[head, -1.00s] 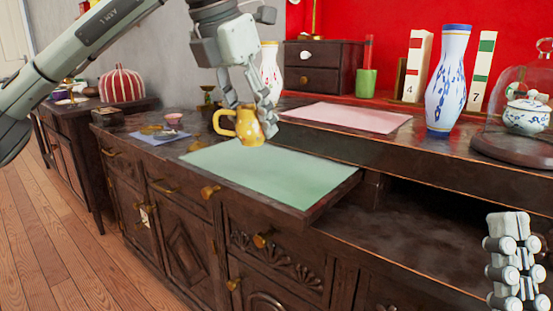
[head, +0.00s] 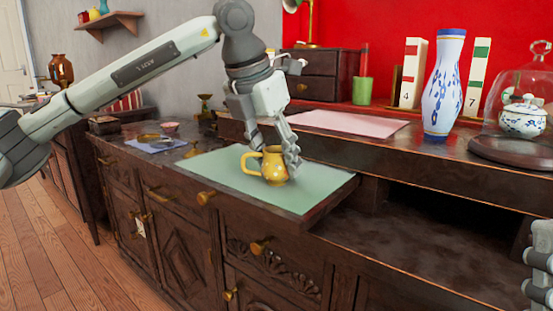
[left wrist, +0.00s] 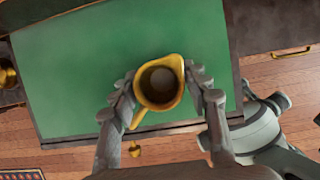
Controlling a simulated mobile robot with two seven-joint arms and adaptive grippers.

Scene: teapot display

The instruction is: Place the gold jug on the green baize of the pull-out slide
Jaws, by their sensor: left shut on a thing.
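The gold jug (head: 272,166) is upright over the green baize (head: 217,170) of the pull-out slide, its handle to the left. Whether its base touches the baize is hard to tell. My left gripper (head: 284,160) reaches down from above and is shut on the jug. In the left wrist view the jug's open top (left wrist: 160,82) sits between the two fingers of my left gripper (left wrist: 163,92), with green baize (left wrist: 70,70) around it. My right gripper (head: 541,265) shows only in part at the right edge, and its fingers are unclear.
A pink mat (head: 345,124) lies on the raised shelf behind. A blue-and-white vase (head: 443,85) and a glass dome (head: 520,100) stand at the right. A blue cloth (head: 155,143) with small brass things lies left of the slide. The baize around the jug is clear.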

